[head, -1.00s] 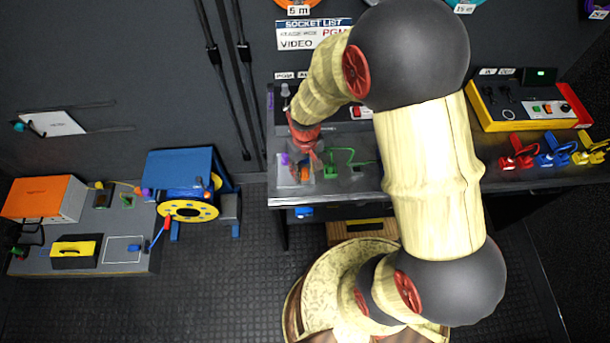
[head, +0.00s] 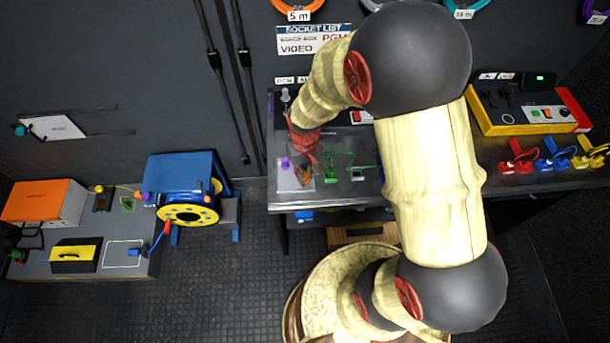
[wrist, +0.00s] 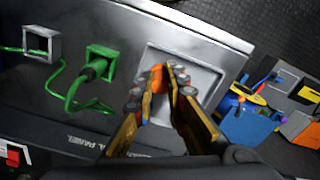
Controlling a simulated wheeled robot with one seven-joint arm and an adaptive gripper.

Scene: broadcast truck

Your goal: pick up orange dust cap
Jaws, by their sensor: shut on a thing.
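The orange dust cap (wrist: 158,77) shows between my fingertips in the wrist view. My gripper (wrist: 167,72) is shut on it, above a pale square pad (wrist: 207,72) on the bench. The fingers hide part of the cap. In the head view my gripper (head: 304,178) points down at the pad (head: 285,181) near the bench's left end. I cannot tell whether the cap touches the pad.
A purple piece (head: 285,162) stands on the pad, left of my gripper. A blue stand with a yellow reel (head: 188,214) stands left of the bench, across a floor gap.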

